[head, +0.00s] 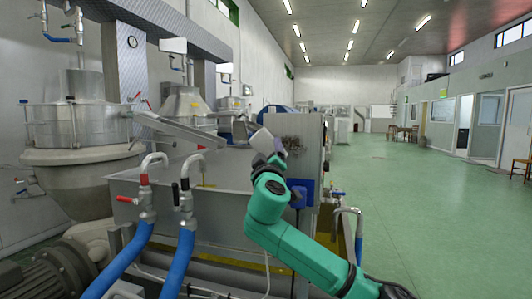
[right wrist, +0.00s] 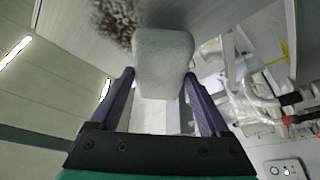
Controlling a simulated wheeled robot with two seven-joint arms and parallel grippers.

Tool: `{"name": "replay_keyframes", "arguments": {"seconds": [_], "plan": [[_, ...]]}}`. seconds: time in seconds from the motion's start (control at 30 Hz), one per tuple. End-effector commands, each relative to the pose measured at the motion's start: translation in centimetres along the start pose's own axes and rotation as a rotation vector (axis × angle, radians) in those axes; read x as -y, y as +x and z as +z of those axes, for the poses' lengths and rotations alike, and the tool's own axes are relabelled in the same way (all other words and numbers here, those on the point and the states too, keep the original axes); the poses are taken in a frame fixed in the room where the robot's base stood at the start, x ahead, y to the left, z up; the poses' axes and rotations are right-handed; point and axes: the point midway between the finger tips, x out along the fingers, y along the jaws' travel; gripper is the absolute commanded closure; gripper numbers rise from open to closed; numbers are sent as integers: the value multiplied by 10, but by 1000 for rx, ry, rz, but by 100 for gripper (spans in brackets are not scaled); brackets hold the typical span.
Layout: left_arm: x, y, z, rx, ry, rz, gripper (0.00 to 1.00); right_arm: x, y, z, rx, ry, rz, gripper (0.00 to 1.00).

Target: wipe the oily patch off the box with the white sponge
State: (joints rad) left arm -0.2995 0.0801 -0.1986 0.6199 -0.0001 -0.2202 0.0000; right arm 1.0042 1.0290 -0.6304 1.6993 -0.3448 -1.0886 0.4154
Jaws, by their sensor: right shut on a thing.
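The grey box (head: 309,134) stands ahead of me, right of the middle of the head view. A dark, speckled oily patch (head: 293,143) is on its near face, and it also shows at the top of the right wrist view (right wrist: 115,20). My right gripper (head: 268,152) is in front of the box, just left of the patch. It is shut on the white sponge (right wrist: 163,60), which sticks out past the fingertips. In the right wrist view the sponge overlaps the patch's edge and hides part of it. I cannot tell whether it touches the face. My left gripper is out of view.
A blue socket-like fitting (head: 301,190) sits below the patch, close to my right arm. A metal trough (head: 215,170) and blue hoses with red-handled valves (head: 145,190) fill the left. The green floor (head: 430,200) to the right is open.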

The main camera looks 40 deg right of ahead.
Motion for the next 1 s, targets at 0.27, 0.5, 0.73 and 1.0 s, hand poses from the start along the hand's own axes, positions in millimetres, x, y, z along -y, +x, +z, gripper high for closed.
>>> {"name": "replay_keyframes", "arguments": {"seconds": [0.27, 0.5, 0.73, 1.0], "plan": [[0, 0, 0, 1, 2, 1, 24, 0, 0, 0, 0, 0, 0, 65], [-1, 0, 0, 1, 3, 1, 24, 0, 1, 0, 0, 0, 0, 65], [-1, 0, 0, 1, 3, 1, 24, 0, 5, 2, 1, 0, 0, 65], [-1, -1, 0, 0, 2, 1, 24, 0, 10, 4, 0, 0, 0, 65]]}}
